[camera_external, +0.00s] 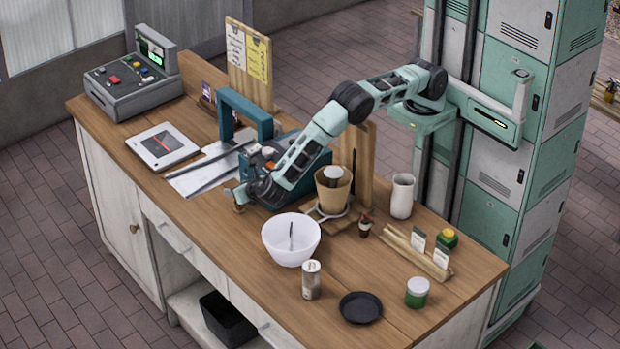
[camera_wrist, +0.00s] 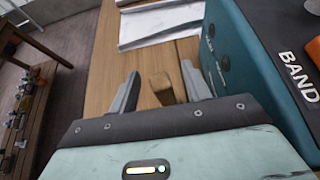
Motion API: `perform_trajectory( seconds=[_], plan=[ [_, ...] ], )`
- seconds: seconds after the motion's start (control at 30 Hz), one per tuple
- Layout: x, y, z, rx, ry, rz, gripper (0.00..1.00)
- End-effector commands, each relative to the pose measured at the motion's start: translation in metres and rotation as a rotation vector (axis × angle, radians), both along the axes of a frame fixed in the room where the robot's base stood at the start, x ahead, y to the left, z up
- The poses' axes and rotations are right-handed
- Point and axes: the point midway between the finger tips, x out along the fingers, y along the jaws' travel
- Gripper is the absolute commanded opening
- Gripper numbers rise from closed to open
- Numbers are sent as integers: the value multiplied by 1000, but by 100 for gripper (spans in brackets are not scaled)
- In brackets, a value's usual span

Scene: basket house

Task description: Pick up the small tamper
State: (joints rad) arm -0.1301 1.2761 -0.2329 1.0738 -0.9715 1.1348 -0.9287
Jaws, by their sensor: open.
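The small tamper is a wooden piece (camera_wrist: 161,87) between the two grey fingers of my gripper (camera_wrist: 160,84) in the wrist view. The fingers are open, with a gap on both sides of the wood. In the external view my gripper (camera_external: 243,199) is low over the counter, left of the white bowl. A small brown bit of the tamper (camera_external: 239,208) shows beside it at the counter. Its lower part is hidden.
A teal machine (camera_wrist: 232,60) stands close on the right of my gripper. The white bowl (camera_external: 291,239) is nearby, with a can (camera_external: 311,280) and a dark plate (camera_external: 360,307) beyond. Papers (camera_external: 203,172) lie behind. The counter (camera_external: 200,225) edge is close on the near side.

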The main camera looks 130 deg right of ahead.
Motion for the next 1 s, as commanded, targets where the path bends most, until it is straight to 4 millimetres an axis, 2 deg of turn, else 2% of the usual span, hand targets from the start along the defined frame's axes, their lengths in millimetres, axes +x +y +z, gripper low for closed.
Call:
perform_trajectory(
  seconds=[0.03,0.13,0.4,0.43,0.6,0.87,1.0],
  plan=[
    [0,-8,2,0,0,-2,48],
    [0,-14,-3,1,0,-1,48],
    [0,-16,-7,0,-2,-1,48],
    [0,-16,-7,0,-2,-1,45],
    [0,-16,-7,0,-2,-1,0],
    [0,-16,-6,0,-2,-1,0],
    [1,-16,0,0,-3,-1,0]
  ],
)
